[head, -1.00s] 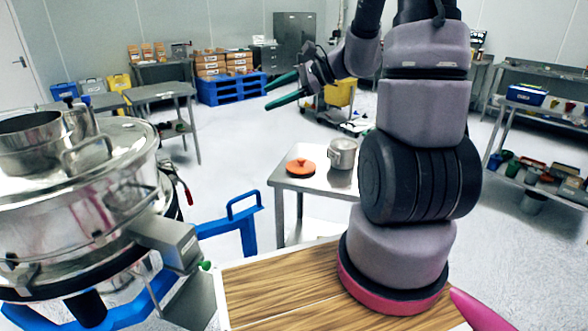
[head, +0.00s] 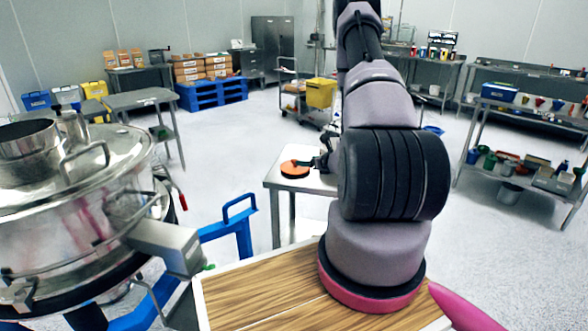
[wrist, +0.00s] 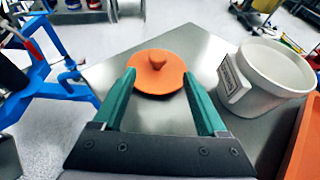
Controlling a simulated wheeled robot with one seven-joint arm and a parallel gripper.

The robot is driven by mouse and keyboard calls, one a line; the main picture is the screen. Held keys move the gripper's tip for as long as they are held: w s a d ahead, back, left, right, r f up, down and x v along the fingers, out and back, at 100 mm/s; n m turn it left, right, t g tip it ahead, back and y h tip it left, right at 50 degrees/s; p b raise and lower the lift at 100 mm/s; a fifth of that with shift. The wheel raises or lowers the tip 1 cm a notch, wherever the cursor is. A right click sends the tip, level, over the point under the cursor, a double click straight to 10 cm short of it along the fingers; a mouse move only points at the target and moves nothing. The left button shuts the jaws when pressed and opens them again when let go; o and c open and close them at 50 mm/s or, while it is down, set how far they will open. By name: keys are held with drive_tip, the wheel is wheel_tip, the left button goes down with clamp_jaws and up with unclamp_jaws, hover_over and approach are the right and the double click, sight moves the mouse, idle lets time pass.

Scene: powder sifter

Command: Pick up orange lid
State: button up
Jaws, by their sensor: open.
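The orange lid (wrist: 158,78) is a round disc with a small knob (wrist: 157,62) on top. It lies on the grey metal table (wrist: 110,65), and it also shows in the head view (head: 294,171). My gripper (wrist: 156,76) is open, with its two green fingers on either side of the lid's near part. The fingertips look close to the lid's left and right edges; I cannot tell whether they touch it. In the head view my gripper (head: 306,165) is just over the lid, partly covering it.
A pale pot (wrist: 270,80) with a label stands on the table right of the lid, close to the right finger. An orange edge (wrist: 303,145) shows at lower right. A blue frame (head: 230,230) and a large steel sifter (head: 75,220) are at the left.

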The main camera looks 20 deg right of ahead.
sight(298, 169)
drive_tip(key=x, duration=0.7)
drive_tip(key=shift+w+a+f, duration=0.15)
drive_tip(key=shift+w+f, duration=0.1)
drive_tip(key=shift+w, duration=0.05)
drive_tip(key=shift+c, duration=0.3)
clamp_jaws()
